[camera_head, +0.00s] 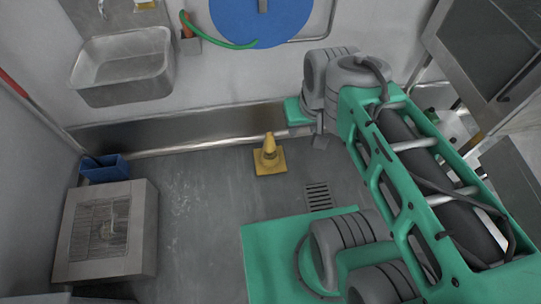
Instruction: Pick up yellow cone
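The yellow cone (269,155) stands upright on the grey floor near the back wall, on its square yellow base. Its whole shape shows, with nothing in front of it. My arm, green and grey, fills the right side of the view. The fingertips of my gripper cannot be made out, so whether it is open or shut does not show. Nothing is seen holding the cone.
A floor drain (319,197) lies right of and nearer than the cone. A metal box (105,235) and a blue bin (104,168) stand at left. A sink (124,68) hangs on the back wall. The floor between box and cone is clear.

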